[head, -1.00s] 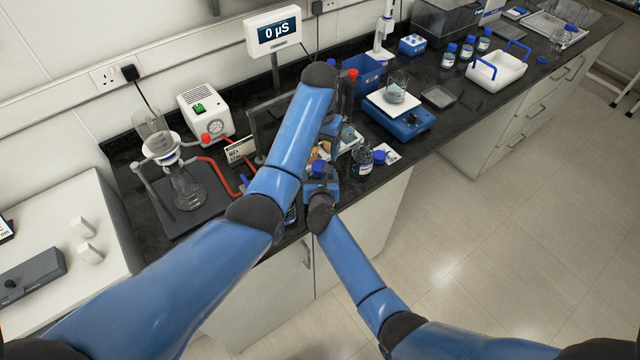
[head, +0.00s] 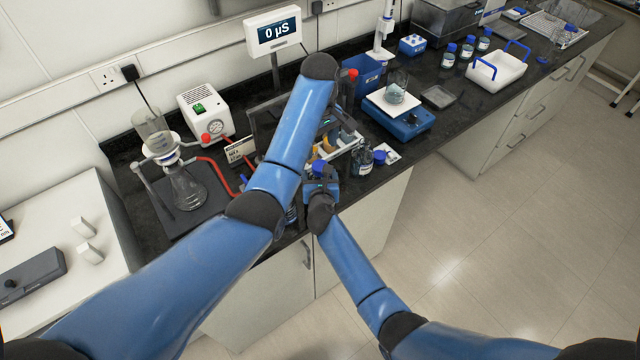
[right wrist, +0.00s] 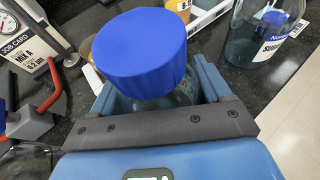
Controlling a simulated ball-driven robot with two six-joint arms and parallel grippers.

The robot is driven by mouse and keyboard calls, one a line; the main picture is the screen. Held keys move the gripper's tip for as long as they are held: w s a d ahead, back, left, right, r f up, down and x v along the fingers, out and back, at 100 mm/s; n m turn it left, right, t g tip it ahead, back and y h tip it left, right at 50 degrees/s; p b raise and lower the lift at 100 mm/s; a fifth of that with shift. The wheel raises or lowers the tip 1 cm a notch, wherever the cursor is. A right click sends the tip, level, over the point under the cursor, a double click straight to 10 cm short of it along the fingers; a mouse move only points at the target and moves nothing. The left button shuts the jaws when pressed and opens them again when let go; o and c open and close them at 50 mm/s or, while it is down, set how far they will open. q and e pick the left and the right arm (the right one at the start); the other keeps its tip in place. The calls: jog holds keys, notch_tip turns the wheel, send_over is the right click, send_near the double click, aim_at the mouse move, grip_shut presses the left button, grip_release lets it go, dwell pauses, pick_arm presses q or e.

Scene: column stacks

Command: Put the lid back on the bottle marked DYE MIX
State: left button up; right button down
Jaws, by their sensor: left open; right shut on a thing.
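My right gripper (right wrist: 150,95) is shut around a clear glass bottle (right wrist: 180,92), holding it by its sides. A ribbed blue lid (right wrist: 140,48) sits over the bottle's mouth; it also shows in the head view (head: 320,168). The held bottle's label is hidden, so I cannot read DYE MIX. My left gripper (head: 327,134) is open, above and behind the held bottle, apart from the lid, and partly hidden by its own arm. A second bottle (right wrist: 245,48), seemingly uncapped, stands to the right; its label is only partly readable. A blue lid (head: 379,157) lies beside it.
A white rack (head: 350,143) with bottles stands behind the held bottle. A job card (head: 240,149) and red tubing (head: 213,168) are to the left. A balance with a beaker (head: 397,121) is to the right. The counter's front edge is close.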

aim_at(320, 165)
pick_arm(q)
jog(key=shift+f, duration=4)
jog(key=c, duration=1.1)
jog(key=m, duration=0.7)
jog(key=shift+c, duration=0.2)
jog(key=m, duration=0.6)
jog(key=o, duration=1.2)
